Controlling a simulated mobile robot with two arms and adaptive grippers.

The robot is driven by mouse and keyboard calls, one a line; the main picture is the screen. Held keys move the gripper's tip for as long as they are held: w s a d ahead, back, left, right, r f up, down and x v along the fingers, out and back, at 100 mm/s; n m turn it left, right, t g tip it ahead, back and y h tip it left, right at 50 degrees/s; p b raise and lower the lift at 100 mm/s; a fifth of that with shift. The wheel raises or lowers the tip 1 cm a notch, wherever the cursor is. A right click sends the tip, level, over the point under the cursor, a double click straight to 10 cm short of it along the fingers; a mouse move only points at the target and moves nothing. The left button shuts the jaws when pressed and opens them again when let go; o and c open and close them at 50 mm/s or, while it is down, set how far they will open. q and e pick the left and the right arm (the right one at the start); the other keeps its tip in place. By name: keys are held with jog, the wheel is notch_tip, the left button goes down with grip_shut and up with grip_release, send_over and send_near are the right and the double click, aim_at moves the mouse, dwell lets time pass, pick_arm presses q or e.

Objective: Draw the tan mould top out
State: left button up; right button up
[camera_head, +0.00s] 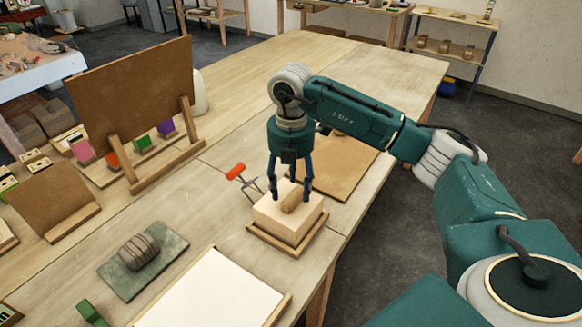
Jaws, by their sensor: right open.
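A pale cream block (285,222), which looks like the mould, sits in a shallow wooden tray (297,247) near the table's right edge. A small tan piece (292,202) stands up from its top face; I cannot tell for certain whether this tan piece or the whole block is the mould top. My right gripper (290,196) points straight down over the block. Its fingers are open, spread to either side of the tan piece. I cannot tell whether the fingertips touch anything. My left gripper is not in view.
A clamp with a red handle (236,171) stands at the block's left. A brown board (340,165) lies behind it, and a white panel (212,292) lies in front.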

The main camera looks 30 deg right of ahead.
aim_at(291, 194)
jog(key=shift+f+p, duration=0.3)
jog(key=shift+f, duration=1.4)
grip_shut()
jog(key=c, duration=1)
grip_release()
grip_shut()
jog(key=shift+w+r+p, duration=0.15)
jog(key=shift+r+p, duration=0.3)
jog(key=shift+r, duration=0.35)
jog(key=shift+r, duration=0.1)
jog(key=shift+r+p, duration=2.05)
jog(key=shift+r, duration=0.85)
